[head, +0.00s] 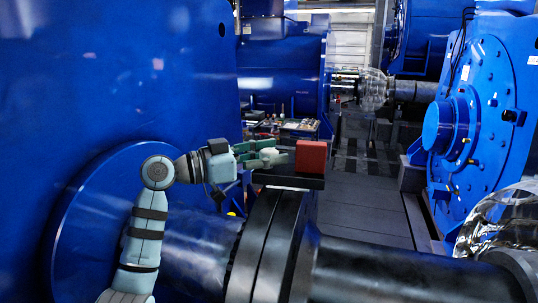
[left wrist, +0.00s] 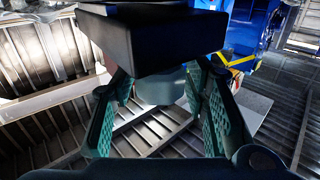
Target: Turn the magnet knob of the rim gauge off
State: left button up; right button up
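A red block (head: 311,157) sits above a dark slab (head: 288,181) at the top of the black coupling rim (head: 262,240); I take these as the rim gauge area. In the left wrist view a black block (left wrist: 150,45) fills the top, with a grey round knob (left wrist: 162,90) below it. My left gripper (head: 278,157) reaches in from the left, its fingertips just left of the red block. In the left wrist view its green-padded fingers (left wrist: 160,105) stand apart, one on each side of the knob. I cannot tell whether either finger touches it. My right gripper is out of view.
A large blue motor housing (head: 130,75) stands close on the left, behind my left arm. A thick dark shaft (head: 400,275) runs right from the coupling. A blue round-faced machine (head: 490,110) stands at right. The grey floor aisle (head: 365,205) between is clear.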

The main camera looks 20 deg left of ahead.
pick_arm(q)
jog(key=c, duration=0.7)
jog(key=shift+r+n+t+y+p, duration=0.1)
jog(key=shift+n+t+y+p, duration=0.6)
jog(key=shift+t, duration=0.1)
jog(key=n+t+y+p, duration=0.3)
jog(key=y+p, duration=0.2)
jog(key=shift+r+n+p, duration=0.15)
jog(key=shift+n+p, duration=0.25)
jog(key=shift+f+n+t+y+p, duration=0.2)
jog(key=shift+n+t+y+p, duration=0.4)
jog(key=shift+y+p, duration=0.3)
jog(key=o, duration=1.1)
jog(key=shift+o, duration=0.2)
